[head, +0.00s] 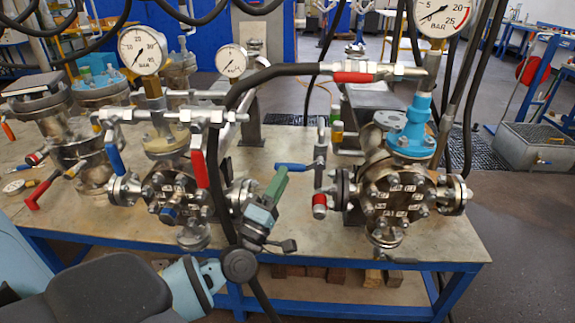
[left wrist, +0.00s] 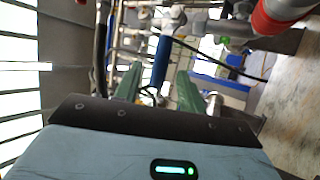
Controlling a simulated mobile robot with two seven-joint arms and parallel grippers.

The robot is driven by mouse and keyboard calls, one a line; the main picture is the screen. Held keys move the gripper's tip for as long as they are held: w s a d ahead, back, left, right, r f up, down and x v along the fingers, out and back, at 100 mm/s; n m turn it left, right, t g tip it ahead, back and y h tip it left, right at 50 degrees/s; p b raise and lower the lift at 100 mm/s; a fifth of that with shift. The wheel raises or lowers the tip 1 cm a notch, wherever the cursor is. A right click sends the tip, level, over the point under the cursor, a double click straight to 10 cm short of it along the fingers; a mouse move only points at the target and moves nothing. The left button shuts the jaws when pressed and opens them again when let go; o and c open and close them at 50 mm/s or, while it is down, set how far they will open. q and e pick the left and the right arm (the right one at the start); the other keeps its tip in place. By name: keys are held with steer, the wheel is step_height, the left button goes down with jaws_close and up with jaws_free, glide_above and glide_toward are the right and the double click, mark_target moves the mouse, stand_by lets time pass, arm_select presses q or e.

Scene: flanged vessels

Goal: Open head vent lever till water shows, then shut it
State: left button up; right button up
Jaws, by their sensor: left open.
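My left gripper (head: 279,179) has green fingers and reaches up and right from the front of the bench, between the two front vessels. Its fingertips are close to a blue lever (head: 293,166) beside the right vessel (head: 397,196). In the left wrist view the open fingers (left wrist: 160,80) stand either side of a blue handle (left wrist: 163,60); contact cannot be told. Other levers are a blue one (head: 113,150) and a red one (head: 198,168) on the left vessel (head: 170,190), and a red one (head: 352,77) on the hose line. No water shows. My right gripper is not in view.
The steel-topped bench (head: 290,240) has a blue frame. A black hose (head: 222,150) hangs close to my left gripper. Gauges (head: 142,50) stand above the vessels. A grey tank (head: 535,150) stands at the right. Bare bench top lies between the vessels.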

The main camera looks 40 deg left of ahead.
mark_target(289, 167)
arm_select(q)
steer(key=shift+x, duration=2.1)
jaws_close()
